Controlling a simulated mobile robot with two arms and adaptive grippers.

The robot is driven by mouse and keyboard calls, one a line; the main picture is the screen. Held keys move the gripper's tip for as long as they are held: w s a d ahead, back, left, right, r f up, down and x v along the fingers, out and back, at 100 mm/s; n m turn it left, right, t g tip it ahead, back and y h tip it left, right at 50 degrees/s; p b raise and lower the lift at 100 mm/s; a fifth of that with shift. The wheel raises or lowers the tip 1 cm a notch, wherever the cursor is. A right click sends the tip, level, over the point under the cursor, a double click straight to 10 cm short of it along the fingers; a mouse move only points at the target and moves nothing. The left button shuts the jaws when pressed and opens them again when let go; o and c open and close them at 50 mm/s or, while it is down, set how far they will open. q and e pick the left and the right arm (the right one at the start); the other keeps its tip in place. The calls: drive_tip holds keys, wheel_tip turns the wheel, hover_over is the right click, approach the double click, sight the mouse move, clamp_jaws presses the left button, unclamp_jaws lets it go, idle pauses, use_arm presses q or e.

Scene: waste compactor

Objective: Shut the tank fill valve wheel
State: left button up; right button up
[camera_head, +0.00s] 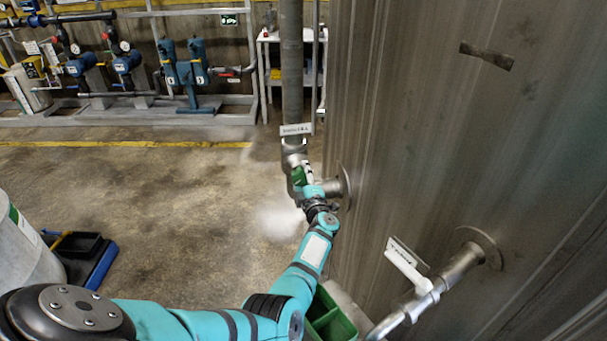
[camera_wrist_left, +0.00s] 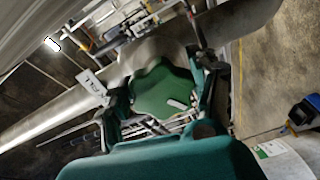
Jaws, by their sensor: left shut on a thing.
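The green valve wheel (camera_wrist_left: 165,92) sits on a metal pipe fitting by the tank wall. In the head view the green wheel (camera_head: 298,176) shows only partly behind my left gripper. My left gripper (camera_head: 310,190) reaches up to it from below. In the left wrist view the fingers of my left gripper (camera_wrist_left: 160,105) stand on both sides of the wheel and are shut on it. A vertical pipe (camera_head: 291,70) with a white label plate (camera_head: 296,129) rises above the valve. My right gripper is not in view.
The tank wall (camera_head: 450,130) stands close on the right. A second pipe outlet (camera_head: 450,270) with a white label sticks out of it. A green bin (camera_head: 328,318) lies below my arm. A drum (camera_head: 25,250) and a blue-black tray (camera_head: 85,255) stand left. The middle floor is clear.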

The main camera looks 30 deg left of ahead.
use_arm(q)
drive_tip(key=m+p, duration=0.1)
drive_tip(key=m, duration=0.3)
drive_tip(key=shift+f+m, duration=0.1)
drive_tip(key=shift+m, duration=0.2)
drive_tip(key=m+p, duration=0.1)
drive_tip(key=m, duration=0.2)
drive_tip(key=shift+f+m, duration=0.1)
drive_tip(key=shift+m, duration=0.2)
drive_tip(key=m, duration=0.3)
drive_tip(key=shift+s+a+m+p, duration=0.1)
drive_tip(key=shift+s+m+p, duration=0.05)
drive_tip(key=shift+m+p, duration=0.15)
drive_tip(key=m, duration=0.3)
drive_tip(key=shift+a+f+m+p, duration=0.1)
drive_tip(key=shift+m+p, duration=0.2)
drive_tip(key=m, duration=0.4)
drive_tip(key=shift+s+m+p, duration=0.2)
drive_tip(key=shift+m+p, duration=0.1)
drive_tip(key=shift+a+m, duration=0.15)
drive_tip(key=shift+m, duration=2.15)
drive_tip(key=shift+s, duration=0.1)
